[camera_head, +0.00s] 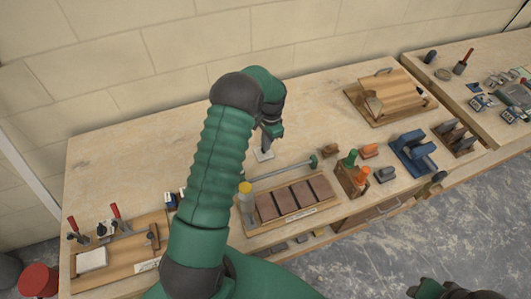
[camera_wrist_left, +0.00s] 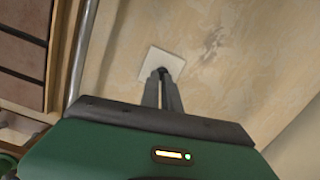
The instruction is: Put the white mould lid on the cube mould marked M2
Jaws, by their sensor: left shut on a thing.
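My left gripper (camera_head: 266,147) reaches down over the middle of the bench. Its fingers are shut on the white mould lid (camera_head: 262,155), a thin square plate. In the left wrist view the fingertips (camera_wrist_left: 163,73) meet at a small dark part on the lid (camera_wrist_left: 153,60). I cannot tell whether the lid touches the bench or hangs just above it. Small blue-grey items (camera_head: 481,103) on the far right bench may be moulds; no M2 mark is readable. A dark and green part of my right arm shows at the bottom right; its fingers are not clear.
A rack of brown tiles (camera_head: 293,199) and a long metal rod (camera_head: 283,172) lie in front of the lid. A wooden board with a handle (camera_head: 384,94) and a blue tool (camera_head: 413,152) are to the right. A tool board (camera_head: 124,256) is at left. The bench behind is clear.

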